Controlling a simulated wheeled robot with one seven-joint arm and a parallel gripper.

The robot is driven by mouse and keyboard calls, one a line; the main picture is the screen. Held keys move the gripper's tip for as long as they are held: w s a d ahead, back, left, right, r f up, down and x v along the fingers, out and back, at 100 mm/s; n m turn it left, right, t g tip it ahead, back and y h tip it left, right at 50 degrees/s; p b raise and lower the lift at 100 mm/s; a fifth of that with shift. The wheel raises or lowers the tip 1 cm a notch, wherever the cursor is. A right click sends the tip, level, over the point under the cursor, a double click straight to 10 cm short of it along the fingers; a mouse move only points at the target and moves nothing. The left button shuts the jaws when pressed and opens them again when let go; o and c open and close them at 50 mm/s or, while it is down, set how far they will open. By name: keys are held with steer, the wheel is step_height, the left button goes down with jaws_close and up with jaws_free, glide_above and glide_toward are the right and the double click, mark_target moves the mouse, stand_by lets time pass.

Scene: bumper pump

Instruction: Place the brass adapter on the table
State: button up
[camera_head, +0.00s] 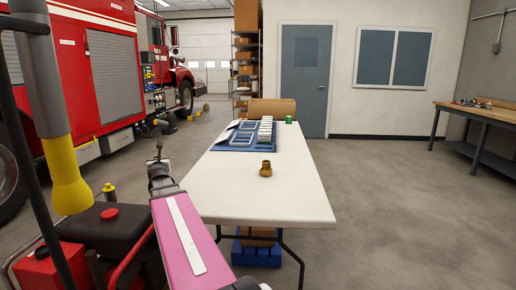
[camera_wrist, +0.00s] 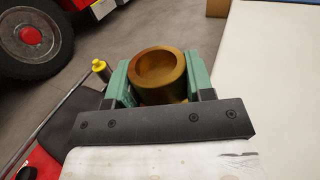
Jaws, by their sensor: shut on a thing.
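The brass adapter (camera_wrist: 160,88), a short round piece with an open bore, sits between the green fingers of my gripper (camera_wrist: 157,78) in the wrist view. The fingers are shut on its sides. In the head view my gripper end (camera_head: 160,172) is left of the white table (camera_head: 230,200), and the held adapter cannot be made out there. The table also shows at the right in the wrist view (camera_wrist: 275,80). A second brass fitting (camera_head: 265,169) stands upright on the table, right of my gripper.
A blue tray (camera_head: 228,148) with pale parts, a green item (camera_head: 289,120) and a brown roll (camera_head: 272,108) are at the table's far end. The table's near part is mostly clear. Pump equipment with a red cap (camera_head: 109,212) and yellow-topped post (camera_head: 109,189) lies left.

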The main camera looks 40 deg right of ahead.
steer(key=d+f+m+g+h, duration=0.1)
steer(key=d+f+h, duration=0.1)
steer(key=d, duration=0.4)
steer(key=s+d+f+m+g+h, duration=0.1)
steer(key=d+f+m+g+h, duration=0.1)
steer(key=d, duration=0.5)
steer(key=d+f+m+g+h, duration=0.1)
steer(key=d+f+m+h, duration=0.1)
steer(key=d, duration=0.4)
steer(key=shift+s+d+f+g+h, duration=0.2)
steer(key=shift+d+f+g+h, duration=0.05)
steer(key=shift+g+h, duration=0.05)
steer(key=shift+f, duration=1.95)
steer(key=o, duration=1.2)
steer(key=shift+f, duration=0.15)
steer(key=shift+s+a, duration=0.1)
steer(key=v, duration=1.1)
steer(key=shift+s+a, duration=0.25)
steer(key=shift+a, duration=0.05)
